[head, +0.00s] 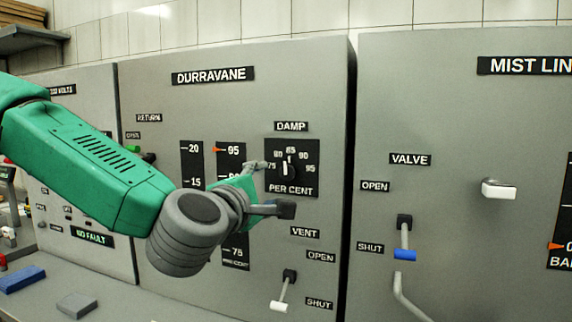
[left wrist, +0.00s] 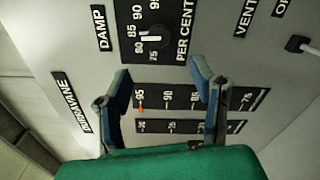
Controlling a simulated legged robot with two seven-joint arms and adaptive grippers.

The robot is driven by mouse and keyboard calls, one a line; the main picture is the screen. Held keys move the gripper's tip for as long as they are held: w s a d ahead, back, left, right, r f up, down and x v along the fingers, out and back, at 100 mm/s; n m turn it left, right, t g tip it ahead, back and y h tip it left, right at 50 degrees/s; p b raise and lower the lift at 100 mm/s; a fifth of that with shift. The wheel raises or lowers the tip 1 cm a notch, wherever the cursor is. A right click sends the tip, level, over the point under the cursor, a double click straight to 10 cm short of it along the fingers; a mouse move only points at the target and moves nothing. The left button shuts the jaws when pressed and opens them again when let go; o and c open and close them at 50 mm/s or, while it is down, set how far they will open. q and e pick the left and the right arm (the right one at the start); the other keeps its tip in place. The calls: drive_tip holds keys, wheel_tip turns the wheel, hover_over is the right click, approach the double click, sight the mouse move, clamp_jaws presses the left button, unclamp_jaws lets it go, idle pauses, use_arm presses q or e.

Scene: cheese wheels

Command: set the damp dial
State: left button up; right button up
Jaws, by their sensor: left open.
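The damp dial (head: 288,171) is a dark knob with a white pointer on a black plate marked 75 to 95, under the DAMP label (head: 291,126). Its pointer stands roughly upward, around 85; the exact reading is unclear. The dial also shows at the top of the left wrist view (left wrist: 152,38). My left gripper (head: 272,187) is open, its fingers spread just before the lower left of the dial plate in the head view. In the left wrist view, its open fingers (left wrist: 160,75) frame the vertical gauges, with the dial beyond the tips. Nothing is between them. My right gripper is out of view.
Two gauges with orange markers (head: 231,152) are partly hidden behind my left arm. The vent lever (head: 280,300) is below the dial. To the right, a separate panel carries a blue-tipped valve lever (head: 404,252) and a white handle (head: 499,190). Blocks (head: 76,305) lie on the ledge.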

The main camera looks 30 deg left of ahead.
sight(286, 175)
use_arm(q)
drive_tip(key=p+x, duration=0.4)
drive_tip(key=x, duration=0.8)
drive_tip(key=shift+d, duration=0.1)
drive_tip(key=shift+d, duration=0.1)
clamp_jaws()
